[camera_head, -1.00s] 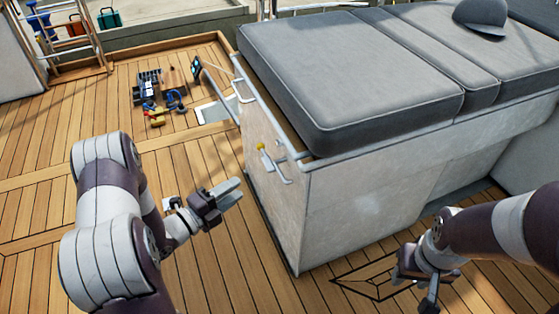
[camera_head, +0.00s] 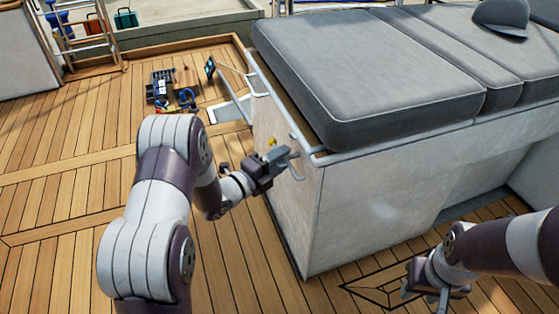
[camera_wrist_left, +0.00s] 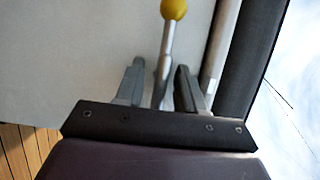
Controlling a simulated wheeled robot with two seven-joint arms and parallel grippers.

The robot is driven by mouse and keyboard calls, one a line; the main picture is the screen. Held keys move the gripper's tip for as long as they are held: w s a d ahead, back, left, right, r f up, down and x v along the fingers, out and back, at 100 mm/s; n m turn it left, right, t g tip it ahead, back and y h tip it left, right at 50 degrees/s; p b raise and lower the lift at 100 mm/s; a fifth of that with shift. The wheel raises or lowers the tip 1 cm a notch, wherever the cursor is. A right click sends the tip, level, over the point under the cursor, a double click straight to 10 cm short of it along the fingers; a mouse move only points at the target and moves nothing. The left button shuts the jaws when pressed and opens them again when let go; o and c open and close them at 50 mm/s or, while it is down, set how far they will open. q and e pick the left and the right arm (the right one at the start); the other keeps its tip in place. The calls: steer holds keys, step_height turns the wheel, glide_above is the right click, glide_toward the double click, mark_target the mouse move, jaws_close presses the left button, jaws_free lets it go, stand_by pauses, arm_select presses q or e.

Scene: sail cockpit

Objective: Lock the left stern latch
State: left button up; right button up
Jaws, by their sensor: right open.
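The latch is a thin metal lever with a yellow knob (camera_head: 272,141) on the end face of the pale cushioned bench. In the left wrist view the knob (camera_wrist_left: 173,9) is at the top, and the lever (camera_wrist_left: 165,62) runs down between my fingers. My left gripper (camera_head: 286,154) is at the latch and partly hides it in the head view. Its two fingers (camera_wrist_left: 158,85) are apart, one on each side of the lever; gaps show, and I cannot tell the depth. My right gripper (camera_head: 430,293) is open and empty, low over the deck at right.
The bench (camera_head: 380,195) carries grey cushions (camera_head: 375,80), with a cap (camera_head: 500,16) on top. A metal rail (camera_head: 262,85) runs along its upper edge, close to my left gripper. Small tools (camera_head: 172,92) lie on the deck behind. The wooden deck (camera_head: 60,190) at left is clear.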

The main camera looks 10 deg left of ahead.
arm_select(q)
jaws_close()
steer(key=shift+r+n+p, duration=0.2)
steer(key=shift+n+p, duration=0.2)
steer(key=shift+p, duration=0.25)
steer(key=n+g+p, duration=0.2)
steer(key=n+p, duration=0.2)
steer(key=p, duration=0.2)
steer(key=n+g+p, duration=0.3)
steer(key=n+p, duration=0.1)
steer(key=p, duration=0.3)
steer(key=shift+n, duration=0.4)
steer(key=n+g+p, duration=0.1)
steer(key=n+p, duration=0.1)
steer(key=shift+f+p, duration=0.1)
steer(key=shift+p, duration=0.25)
steer(key=shift+f+n+g+h+p, duration=0.1)
steer(key=shift+n+g+h+p, duration=0.55)
steer(key=shift+n, duration=0.25)
jaws_free()
steer(key=shift+a, duration=0.1)
